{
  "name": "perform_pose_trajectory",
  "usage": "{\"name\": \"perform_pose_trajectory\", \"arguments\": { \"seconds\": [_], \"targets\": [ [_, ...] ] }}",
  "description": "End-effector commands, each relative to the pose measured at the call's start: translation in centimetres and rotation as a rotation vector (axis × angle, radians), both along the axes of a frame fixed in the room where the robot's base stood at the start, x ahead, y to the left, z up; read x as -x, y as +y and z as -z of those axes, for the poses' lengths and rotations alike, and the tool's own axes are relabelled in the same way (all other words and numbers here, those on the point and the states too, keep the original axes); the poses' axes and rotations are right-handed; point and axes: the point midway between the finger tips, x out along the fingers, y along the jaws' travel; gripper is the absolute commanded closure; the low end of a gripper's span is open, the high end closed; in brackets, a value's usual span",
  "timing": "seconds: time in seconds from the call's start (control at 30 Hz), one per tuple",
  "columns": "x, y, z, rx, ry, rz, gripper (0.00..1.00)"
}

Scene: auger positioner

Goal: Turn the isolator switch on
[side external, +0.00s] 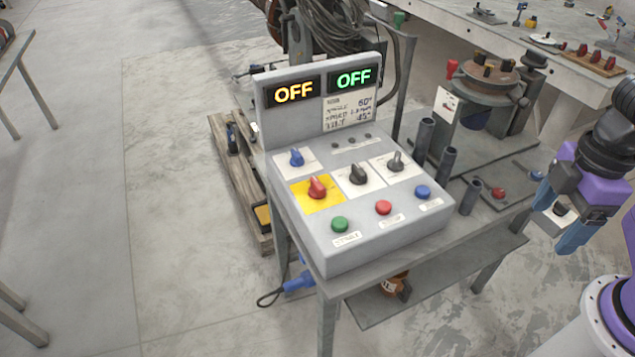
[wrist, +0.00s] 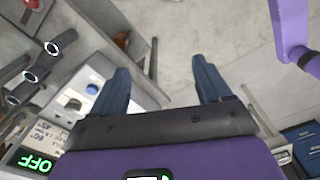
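A grey control box (side external: 370,235) stands on a metal table. Its red rotary knob (side external: 317,187) sits on a yellow plate at the front left, which looks like the isolator switch; its label is not readable. Two displays on the back panel read OFF, one orange (side external: 293,92) and one green (side external: 353,78). My gripper (side external: 552,228) is at the right of the side view, well apart from the box and the red knob. In the wrist view my gripper (wrist: 160,80) has its blue fingers wide apart with nothing between them. The red knob is not visible there.
A blue knob (side external: 296,157), a black knob (side external: 358,173) and a grey knob (side external: 396,162) surround the red one. Green (side external: 340,224), red (side external: 383,208) and blue (side external: 423,192) buttons line the front. Upright dark tubes (side external: 447,164) stand between box and gripper.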

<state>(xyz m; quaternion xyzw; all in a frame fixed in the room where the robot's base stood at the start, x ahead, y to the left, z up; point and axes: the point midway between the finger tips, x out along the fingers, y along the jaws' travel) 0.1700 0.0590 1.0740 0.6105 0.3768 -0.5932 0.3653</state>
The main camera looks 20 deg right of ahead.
Motion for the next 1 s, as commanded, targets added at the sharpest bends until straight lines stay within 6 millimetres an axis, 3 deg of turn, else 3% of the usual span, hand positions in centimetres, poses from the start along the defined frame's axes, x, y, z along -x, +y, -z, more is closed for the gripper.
{"name": "perform_pose_trajectory", "arguments": {
  "seconds": [0.17,0.6,1.0],
  "targets": [
    [-3.8,3.7,-1.5,0.003,-0.002,-0.045,0.23],
    [-17.5,14.2,-4.4,0.017,-0.001,-0.215,0.23],
    [-29.3,20.5,-4.3,0.026,0.005,-0.366,0.23]
  ]
}}
